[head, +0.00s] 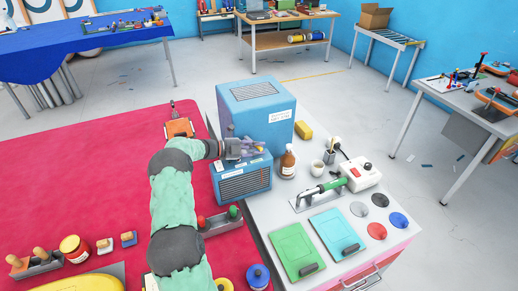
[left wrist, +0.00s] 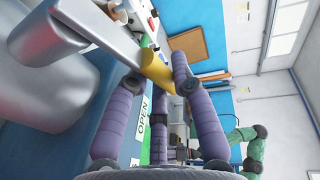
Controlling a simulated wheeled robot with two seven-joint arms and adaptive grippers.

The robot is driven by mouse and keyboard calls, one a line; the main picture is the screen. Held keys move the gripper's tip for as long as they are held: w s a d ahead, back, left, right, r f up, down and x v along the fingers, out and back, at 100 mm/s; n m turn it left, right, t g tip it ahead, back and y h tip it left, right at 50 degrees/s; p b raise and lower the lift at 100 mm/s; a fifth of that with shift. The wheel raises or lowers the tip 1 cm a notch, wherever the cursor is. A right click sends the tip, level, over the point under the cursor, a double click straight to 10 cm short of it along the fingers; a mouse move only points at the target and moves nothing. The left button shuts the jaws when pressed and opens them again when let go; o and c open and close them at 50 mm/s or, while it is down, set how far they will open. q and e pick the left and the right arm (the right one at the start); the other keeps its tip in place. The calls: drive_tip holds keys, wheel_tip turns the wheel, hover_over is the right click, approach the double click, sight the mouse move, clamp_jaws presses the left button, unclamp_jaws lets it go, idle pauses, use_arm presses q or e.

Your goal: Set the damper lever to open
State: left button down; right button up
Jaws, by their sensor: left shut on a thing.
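The blue damper unit (head: 243,181) with a slatted vent stands at the left edge of the white worktop, in front of a taller blue box. My left gripper (head: 243,148) is at its top in the head view, and its hand hides most of the lever there. In the left wrist view, the damper lever (left wrist: 110,38) is a grey metal arm with a yellow end. The purple fingers of my left gripper (left wrist: 156,70) are shut around the yellow end. A green-edged OPEN label (left wrist: 146,120) shows beside the near finger. My right gripper is not in view.
The white worktop (head: 262,212) also carries a brown bottle (head: 288,162), a white cup (head: 317,167), a green-handled lever (head: 326,189) and a white box with a red button (head: 361,174). A red-covered table (head: 90,180) lies left, with an orange item (head: 178,128).

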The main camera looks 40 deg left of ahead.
use_arm(q)
drive_tip(key=shift+f, duration=0.1)
idle(0.3)
drive_tip(key=c, duration=1)
unclamp_jaws()
drive_tip(key=v, duration=1.2)
drive_tip(key=shift+a, duration=0.1)
